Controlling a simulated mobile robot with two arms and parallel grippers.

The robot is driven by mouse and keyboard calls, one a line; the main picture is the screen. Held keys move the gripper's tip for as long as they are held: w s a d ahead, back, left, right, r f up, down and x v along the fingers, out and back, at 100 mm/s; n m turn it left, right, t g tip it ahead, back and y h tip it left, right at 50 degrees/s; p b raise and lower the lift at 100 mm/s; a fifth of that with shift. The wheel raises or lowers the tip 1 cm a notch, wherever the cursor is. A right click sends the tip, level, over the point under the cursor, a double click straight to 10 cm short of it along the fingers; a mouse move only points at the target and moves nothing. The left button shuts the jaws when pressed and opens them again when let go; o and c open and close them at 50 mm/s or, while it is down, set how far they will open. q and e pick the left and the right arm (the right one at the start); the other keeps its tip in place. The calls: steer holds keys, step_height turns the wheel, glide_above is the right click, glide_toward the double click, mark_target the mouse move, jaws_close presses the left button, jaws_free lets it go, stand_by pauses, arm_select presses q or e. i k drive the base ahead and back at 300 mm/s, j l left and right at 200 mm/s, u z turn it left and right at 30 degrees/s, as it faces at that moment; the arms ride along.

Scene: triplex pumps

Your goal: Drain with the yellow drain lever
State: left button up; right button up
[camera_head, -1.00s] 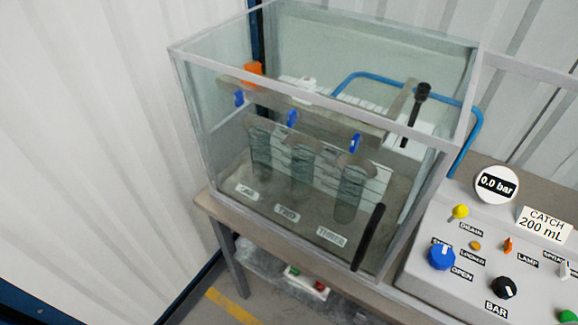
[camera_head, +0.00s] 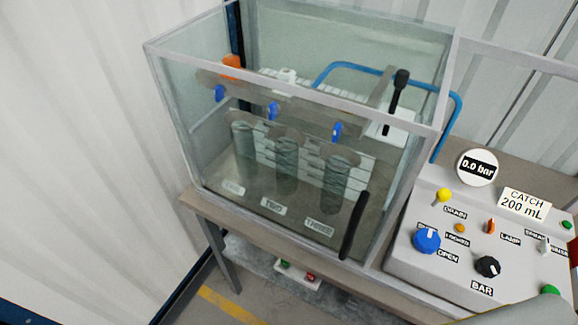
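The yellow drain lever (camera_head: 444,195) stands on the sloped grey control panel (camera_head: 400,255), just above the DRAIN label (camera_head: 455,213). Its round yellow knob tops a short stem. The glass tank (camera_head: 300,130) to its left holds three upright cylinders (camera_head: 287,165) labelled along the floor, each below a blue valve handle (camera_head: 272,110). The gauge (camera_head: 478,167) reads 0.0 bar and the sign (camera_head: 523,204) reads CATCH 200 mL. Neither of my grippers can be made out; only a grey arm part shows at the lower right corner.
Around the lever are a large blue knob (camera_head: 427,240), a black BAR knob (camera_head: 488,266), an orange LAMP switch (camera_head: 490,226) and a green button (camera_head: 550,290). A black bar handle (camera_head: 354,225) stands on the tank front. The bench (camera_head: 205,207) carries the tank.

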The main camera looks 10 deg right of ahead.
mark_target(443, 195)
steer(key=z, duration=1.5)
steer(key=l+u, duration=0.25)
steer(key=l, duration=0.3)
steer(key=l+u, duration=0.3)
steer(key=l, duration=0.2)
steer(key=k+l+u, duration=0.25)
steer(key=l, duration=0.25)
steer(key=i, duration=0.1)
